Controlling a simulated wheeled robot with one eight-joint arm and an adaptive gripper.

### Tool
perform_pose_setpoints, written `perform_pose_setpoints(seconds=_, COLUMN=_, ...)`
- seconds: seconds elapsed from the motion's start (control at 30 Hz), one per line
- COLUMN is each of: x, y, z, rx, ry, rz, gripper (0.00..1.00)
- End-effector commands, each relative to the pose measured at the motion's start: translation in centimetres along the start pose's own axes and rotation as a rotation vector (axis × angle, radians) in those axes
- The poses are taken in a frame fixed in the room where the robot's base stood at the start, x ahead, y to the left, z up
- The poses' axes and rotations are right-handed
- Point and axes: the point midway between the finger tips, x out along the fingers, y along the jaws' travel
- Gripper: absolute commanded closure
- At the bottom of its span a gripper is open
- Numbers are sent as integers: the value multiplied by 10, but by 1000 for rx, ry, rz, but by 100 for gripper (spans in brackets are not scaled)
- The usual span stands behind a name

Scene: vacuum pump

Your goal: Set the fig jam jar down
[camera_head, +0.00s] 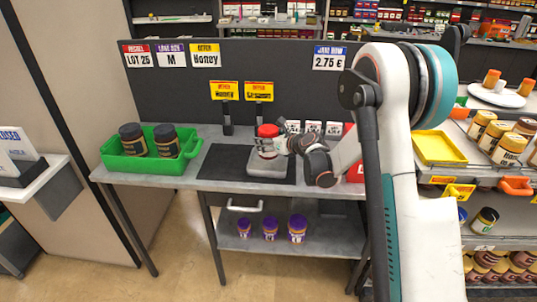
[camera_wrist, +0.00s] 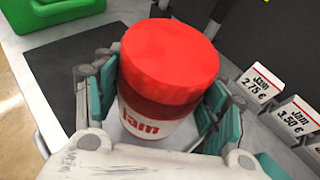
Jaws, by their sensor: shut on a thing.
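The jam jar (camera_wrist: 165,85) has a red lid and a white label reading "Jam". My gripper (camera_wrist: 165,110) is shut around its sides, with teal pads on both sides. In the head view the jar (camera_head: 267,132) is upright at my gripper (camera_head: 275,146), over a light grey block-like stand (camera_head: 267,168) on the dark mat (camera_head: 222,162). The jar's underside is hidden, so I cannot tell whether it touches the stand. The fig flavour cannot be read.
A green crate (camera_head: 118,158) with two dark jars (camera_head: 131,140) stands at the left of the grey table (camera_head: 205,131). Small price cards (camera_wrist: 262,84) stand to the right. A dark panel (camera_head: 285,62) rises behind. The mat's left part is clear.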

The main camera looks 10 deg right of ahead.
Motion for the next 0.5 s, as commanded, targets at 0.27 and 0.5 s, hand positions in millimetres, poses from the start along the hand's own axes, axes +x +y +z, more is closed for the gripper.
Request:
perform_pose_setpoints(seconds=0.27, x=8, y=0, z=-19, rx=0, ry=0, rz=0, gripper=75)
perform_pose_setpoints(seconds=0.5, x=18, y=0, z=-44, rx=1, ry=-1, rz=0, gripper=75)
